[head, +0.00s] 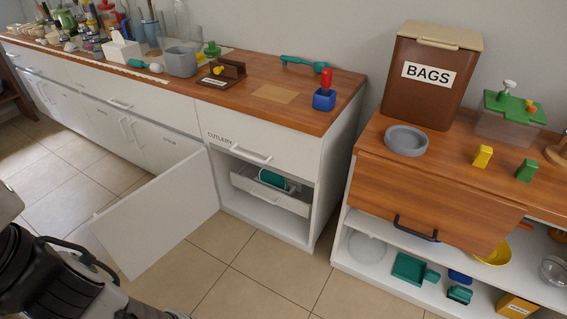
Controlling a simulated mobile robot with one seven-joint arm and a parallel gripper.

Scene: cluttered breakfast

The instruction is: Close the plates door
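No label reading plates shows on any door. A white door (158,213) stands wide open, swung out to the left of the cabinet below the cutlery drawer (245,142). Inside that cabinet, a white pull-out tray (262,192) holds a green-rimmed round item (272,179). On the right cabinet, a wooden flap (430,203) with a black handle (415,229) hangs tilted outward, and the shelf below shows. Dark parts of my arm fill the lower left corner, in front of the floor and near the open white door. My gripper's fingers cannot be made out.
Clutter lines the left counter, including a grey container (180,61) and a blue block with a red knob (324,97). A brown BAGS bin (425,80) and a grey bowl (405,140) stand on the right counter. Tiled floor (235,275) is clear in front.

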